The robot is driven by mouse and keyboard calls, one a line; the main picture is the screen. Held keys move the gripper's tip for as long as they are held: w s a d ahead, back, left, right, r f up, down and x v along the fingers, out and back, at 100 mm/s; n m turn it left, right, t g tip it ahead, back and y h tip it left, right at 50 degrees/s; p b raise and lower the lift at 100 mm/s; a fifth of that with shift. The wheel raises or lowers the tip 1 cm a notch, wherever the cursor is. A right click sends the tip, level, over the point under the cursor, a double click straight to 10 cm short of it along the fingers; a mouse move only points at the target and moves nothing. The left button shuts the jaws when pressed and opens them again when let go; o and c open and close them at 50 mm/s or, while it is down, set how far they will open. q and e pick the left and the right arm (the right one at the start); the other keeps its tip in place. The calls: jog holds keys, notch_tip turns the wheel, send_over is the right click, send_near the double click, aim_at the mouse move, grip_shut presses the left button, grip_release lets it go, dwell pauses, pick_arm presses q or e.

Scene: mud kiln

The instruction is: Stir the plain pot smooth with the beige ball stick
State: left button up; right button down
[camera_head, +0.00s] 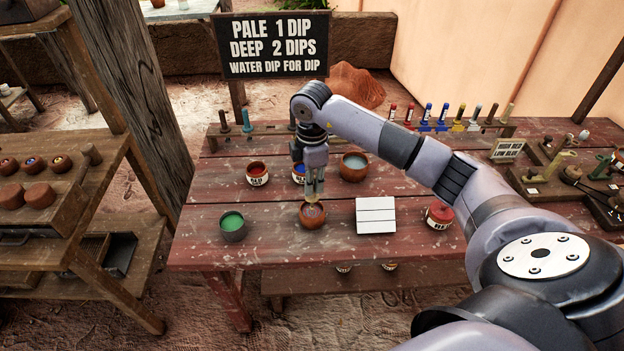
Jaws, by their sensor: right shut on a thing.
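The plain pot (305,222) is a small brown clay pot without a label, upright near the front middle of the red table, with pinkish contents. My right gripper (314,192) points down directly over it and is shut on a thin thing, which I take to be the beige ball stick. The stick is mostly hidden by the fingers, and its ball end cannot be made out. The fingertips are just above the pot's mouth. I cannot tell how smooth the contents are. My left gripper is not in view.
Around the pot stand a green pot (232,235), a labelled red pot (257,178), a blue pot (297,178), a larger brown bowl (354,173), a white slatted board (376,216) and a red jar (439,215). Coloured-handled tools (443,115) line the back.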

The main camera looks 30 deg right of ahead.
jog(key=shift+f+b, duration=0.6)
jog(key=shift+f, duration=0.55)
jog(key=shift+r, duration=0.1)
jog(key=shift+w+a, duration=0.1)
